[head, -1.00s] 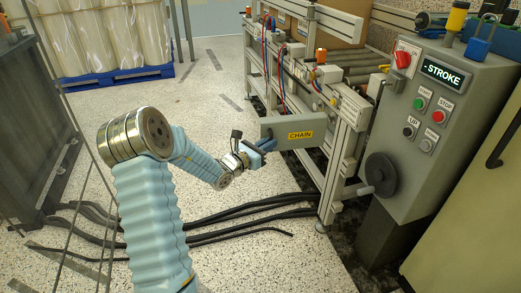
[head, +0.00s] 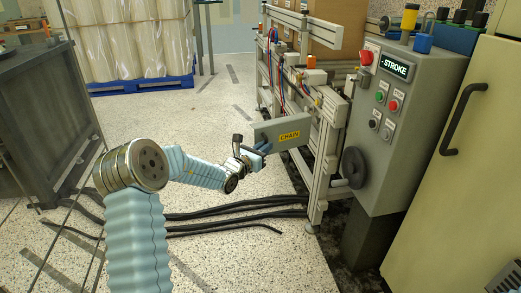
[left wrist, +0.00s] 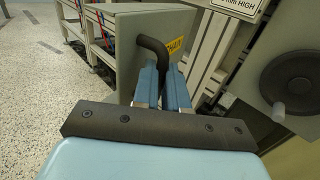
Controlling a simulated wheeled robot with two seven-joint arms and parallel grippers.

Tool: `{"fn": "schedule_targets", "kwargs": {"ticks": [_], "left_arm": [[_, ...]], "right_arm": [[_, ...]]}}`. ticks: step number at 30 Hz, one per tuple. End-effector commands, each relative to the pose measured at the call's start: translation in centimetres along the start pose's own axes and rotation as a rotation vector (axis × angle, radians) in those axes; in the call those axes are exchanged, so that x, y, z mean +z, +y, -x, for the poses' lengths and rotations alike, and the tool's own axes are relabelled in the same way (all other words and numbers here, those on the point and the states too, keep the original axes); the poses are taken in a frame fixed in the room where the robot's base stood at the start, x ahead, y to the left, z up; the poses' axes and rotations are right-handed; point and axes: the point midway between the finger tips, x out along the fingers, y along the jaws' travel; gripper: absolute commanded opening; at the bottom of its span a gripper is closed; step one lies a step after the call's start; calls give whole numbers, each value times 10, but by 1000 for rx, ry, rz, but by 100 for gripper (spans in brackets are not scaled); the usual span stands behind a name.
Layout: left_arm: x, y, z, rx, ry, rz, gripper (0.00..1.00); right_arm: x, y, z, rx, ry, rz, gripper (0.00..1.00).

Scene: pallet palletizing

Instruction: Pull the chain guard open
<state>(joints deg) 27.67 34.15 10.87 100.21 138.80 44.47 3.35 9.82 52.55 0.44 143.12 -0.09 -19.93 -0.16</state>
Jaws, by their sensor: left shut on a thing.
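The chain guard (head: 266,133) is a grey panel with a yellow "CHAIN" label (head: 290,136). It stands out from the left side of the conveyor frame at an angle. My left gripper (head: 262,149) is at the guard's outer left end. In the left wrist view the guard (left wrist: 130,50) shows upright, with a bent black handle (left wrist: 154,47) on it. The two blue fingers (left wrist: 162,88) are shut around the lower part of that handle, which is partly hidden between them. My right gripper is not in view.
The grey control box (head: 415,120) with its black handwheel (head: 354,167) stands right of the conveyor frame (head: 325,165). Black cables (head: 240,213) lie across the floor below my left arm. A dark cabinet (head: 35,125) stands at left. The speckled floor left of the guard is open.

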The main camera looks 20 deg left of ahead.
Motion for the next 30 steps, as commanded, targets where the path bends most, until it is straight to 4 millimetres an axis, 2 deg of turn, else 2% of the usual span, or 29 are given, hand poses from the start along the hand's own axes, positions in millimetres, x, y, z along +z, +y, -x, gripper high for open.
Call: {"fn": "schedule_targets", "kwargs": {"ticks": [1,5,6,9,22,26,30], "left_arm": [[5,-9,-4,-16,-10,1,0],[5,-9,-4,-17,-11,1,0],[5,-9,-4,-16,-11,1,18],[5,-8,-3,-15,-10,1,30],[3,-3,3,-7,-5,0,30],[3,-3,23,-6,-4,0,30],[3,-3,58,-6,-4,0,30]], "right_arm": [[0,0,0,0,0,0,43],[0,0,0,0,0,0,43],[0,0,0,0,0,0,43],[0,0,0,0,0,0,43],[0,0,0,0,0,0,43],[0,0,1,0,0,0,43],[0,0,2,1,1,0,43]]}}
